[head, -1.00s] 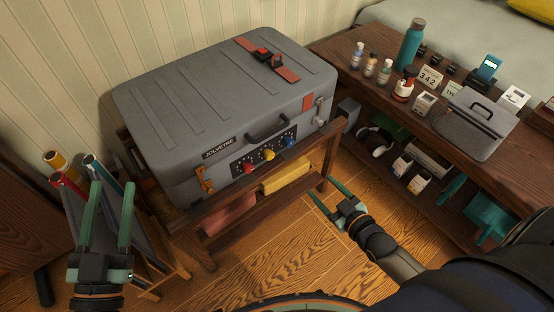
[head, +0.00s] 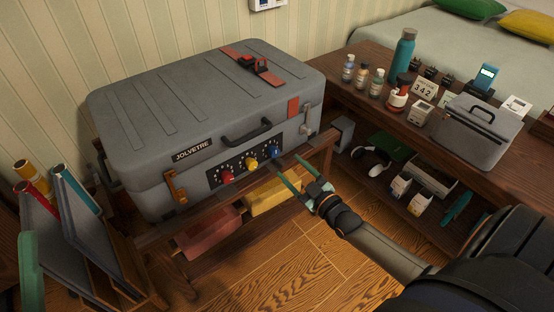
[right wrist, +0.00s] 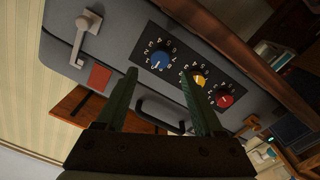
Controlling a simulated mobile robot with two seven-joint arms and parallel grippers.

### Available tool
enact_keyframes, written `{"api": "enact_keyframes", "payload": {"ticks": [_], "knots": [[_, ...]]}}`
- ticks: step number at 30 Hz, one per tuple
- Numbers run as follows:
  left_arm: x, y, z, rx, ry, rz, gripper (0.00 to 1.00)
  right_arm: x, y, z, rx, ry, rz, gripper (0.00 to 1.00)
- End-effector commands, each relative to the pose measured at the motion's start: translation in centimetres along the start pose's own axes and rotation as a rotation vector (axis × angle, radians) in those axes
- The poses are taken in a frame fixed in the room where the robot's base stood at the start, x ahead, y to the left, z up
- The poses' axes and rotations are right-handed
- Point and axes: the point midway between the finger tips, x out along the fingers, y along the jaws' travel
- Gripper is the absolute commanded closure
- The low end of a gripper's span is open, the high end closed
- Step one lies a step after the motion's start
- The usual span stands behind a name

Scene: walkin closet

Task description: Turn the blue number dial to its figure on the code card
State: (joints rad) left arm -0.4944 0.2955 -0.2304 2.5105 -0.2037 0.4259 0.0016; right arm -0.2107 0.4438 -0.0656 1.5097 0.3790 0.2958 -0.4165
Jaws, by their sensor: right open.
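The blue number dial (head: 271,152) is the right one of three dials on the black panel of a grey suitcase. In the right wrist view the blue dial (right wrist: 161,60) shows a white pointer mark; the figure it marks is too small to read surely. My right gripper (head: 289,165) is open and empty, just in front of the panel, near the blue dial but apart from it. Its spread fingers (right wrist: 158,76) frame the dial. The code card (head: 424,90) stands on the side table and reads 342.
The yellow dial (head: 250,162) and red dial (head: 227,176) sit left of the blue one. The suitcase handle (head: 246,132) juts out above the panel. The suitcase (head: 200,110) rests on a wooden rack. Bottles and a grey bag (head: 474,128) crowd the side table.

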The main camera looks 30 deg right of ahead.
Motion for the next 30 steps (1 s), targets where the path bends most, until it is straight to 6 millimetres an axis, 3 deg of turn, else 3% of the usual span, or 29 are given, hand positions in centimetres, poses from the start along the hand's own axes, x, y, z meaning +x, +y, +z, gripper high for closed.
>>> {"api": "enact_keyframes", "payload": {"ticks": [6,12,25,30], "knots": [[-1.2,0.7,1.3,-0.024,-0.005,0.002,0.50,4.1,-0.1,0.2,0.001,0.003,0.001,0.31],[-1.7,1.0,1.8,-0.040,-0.010,0.001,0.50,6.2,-0.1,0.2,0.001,0.000,0.000,0.31],[-1.8,1.1,1.9,-0.045,-0.012,0.005,0.50,6.9,-0.1,0.1,0.001,-0.002,-0.001,0.32],[-1.8,1.2,1.9,-0.044,-0.011,0.009,0.50,6.9,-0.1,0.1,0.001,-0.001,-0.001,0.51]]}}
